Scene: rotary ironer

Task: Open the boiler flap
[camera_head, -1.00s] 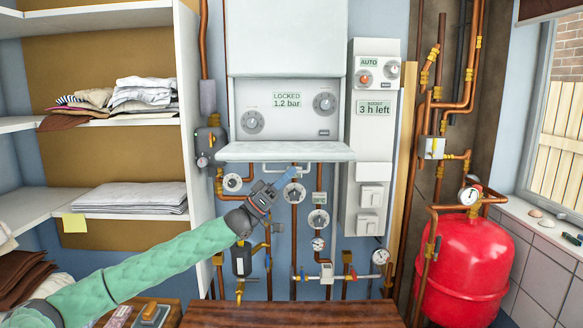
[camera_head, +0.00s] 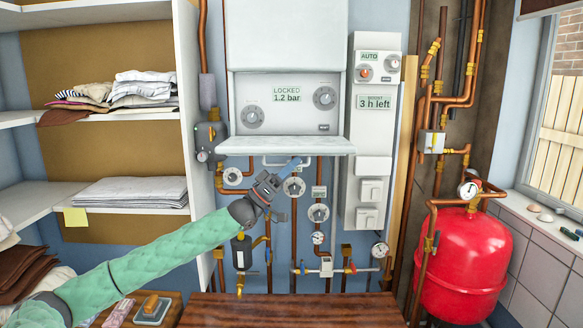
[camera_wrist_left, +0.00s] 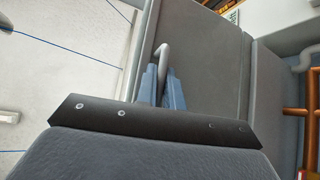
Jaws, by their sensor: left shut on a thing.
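The boiler (camera_head: 287,40) is the white wall unit in the middle of the head view. Its flap (camera_head: 285,146) is a pale panel at the bottom of the control face, jutting outward roughly level with the dials and display above it uncovered. A grey bar handle (camera_wrist_left: 163,52) on the grey flap face (camera_wrist_left: 205,60) shows in the wrist view. My left gripper (camera_head: 293,164) is just below the flap; its blue fingers (camera_wrist_left: 162,88) are shut on the handle, partly hiding it. My right gripper is not in view.
A display (camera_head: 287,94) reads LOCKED 1.2 bar. Pipes and round gauges (camera_head: 294,187) crowd the wall under the boiler. A control box (camera_head: 376,75) stands to its right, a red tank (camera_head: 458,262) farther right. Linen shelves (camera_head: 125,115) are at left; a wooden top (camera_head: 290,308) is below.

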